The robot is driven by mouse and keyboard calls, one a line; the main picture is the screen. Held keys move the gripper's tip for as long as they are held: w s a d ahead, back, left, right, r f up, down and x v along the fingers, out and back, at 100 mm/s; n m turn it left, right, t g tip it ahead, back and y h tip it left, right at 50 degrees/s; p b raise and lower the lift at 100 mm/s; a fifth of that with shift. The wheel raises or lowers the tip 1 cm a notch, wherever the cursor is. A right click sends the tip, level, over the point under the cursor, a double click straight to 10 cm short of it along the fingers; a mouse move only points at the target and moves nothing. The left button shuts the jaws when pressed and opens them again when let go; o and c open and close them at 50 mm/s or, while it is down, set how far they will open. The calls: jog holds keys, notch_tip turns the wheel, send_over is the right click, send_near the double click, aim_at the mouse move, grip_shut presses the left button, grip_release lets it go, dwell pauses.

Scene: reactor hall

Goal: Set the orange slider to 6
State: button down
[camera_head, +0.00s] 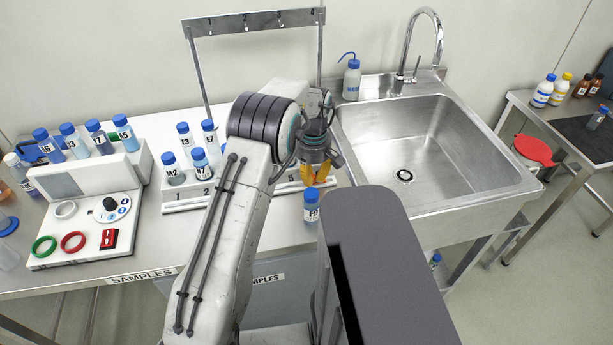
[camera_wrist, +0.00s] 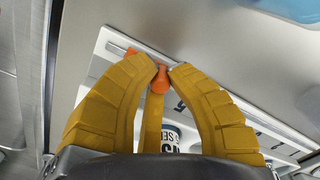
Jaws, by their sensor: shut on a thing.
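The orange slider (camera_wrist: 163,83) shows in the wrist view between the tips of my yellow gripper fingers (camera_wrist: 166,70). My gripper is shut on it. The slider sits on a metal rail along the white numbered strip (camera_wrist: 100,68), near one end and past the numeral 5. Any numeral beside it is hidden by my fingers. In the head view, my gripper (camera_head: 312,176) points down at the right end of the strip (camera_head: 185,206), where 1, 2 and 5 can be read. The slider cannot be made out there.
A blue-capped vial (camera_head: 311,212) stands just in front of my gripper. A steel sink (camera_head: 430,150) is at right.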

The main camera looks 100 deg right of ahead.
aim_at(313, 175)
jog(key=shift+s, duration=0.1)
jog(key=c, duration=1.4)
grip_release()
jog(key=shift+s, duration=0.2)
jog(key=shift+o, duration=1)
jog(key=shift+w, duration=0.1)
notch_tip(313, 175, up, 12)
jog(key=shift+w, duration=0.1)
